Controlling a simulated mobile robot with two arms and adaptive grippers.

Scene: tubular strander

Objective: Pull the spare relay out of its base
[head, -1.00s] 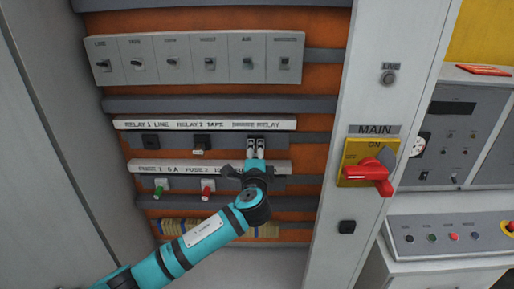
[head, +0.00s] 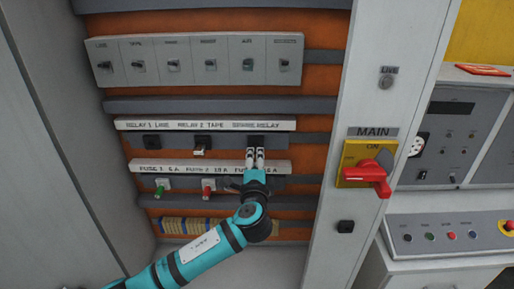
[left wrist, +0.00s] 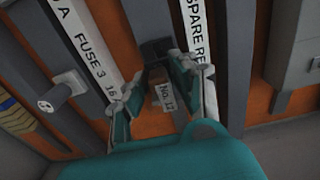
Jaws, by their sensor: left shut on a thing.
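The spare relay (left wrist: 163,97) is a small brownish block with a white tag, seen between my fingers in the left wrist view. My left gripper (head: 255,157) is shut on it, in front of the panel just below the SPARE RELAY label (head: 250,126). The dark relay base (head: 258,146) shows above the fingertips, and in the left wrist view it is the black block (left wrist: 155,49) beyond the relay. The relay looks drawn back from the base, but the exact gap is hard to tell. In the head view my fingers hide the relay. My right gripper is not in view.
Relay 1 (head: 151,141) and relay 2 (head: 202,142) positions are to the left. Fuses with green (head: 161,190) and red (head: 208,187) parts sit below. A cabinet post with a red main switch (head: 368,172) stands at the right.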

